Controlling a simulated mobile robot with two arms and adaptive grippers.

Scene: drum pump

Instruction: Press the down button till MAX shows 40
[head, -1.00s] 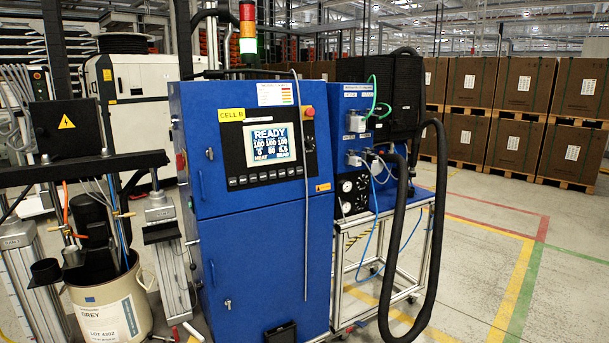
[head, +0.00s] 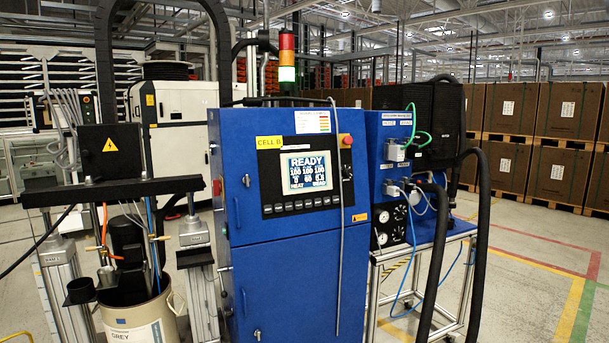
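The control screen (head: 306,172) is lit on the upper front of the blue cabinet (head: 290,275). It reads READY at the top, with a row of figures that look like 100 100 100 and smaller figures under it. HEAT stands at its lower left. The smaller figures and any MAX label are too small to read surely. A row of dark buttons (head: 302,203) runs below the screen; their markings cannot be read, so I cannot tell which is the down button. Neither of my grippers is in view.
A red knob (head: 347,141) sits right of the screen. The drum press with a pail (head: 142,318) stands at left. A hose cart (head: 425,262) stands at right. Floor beyond the cart is clear.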

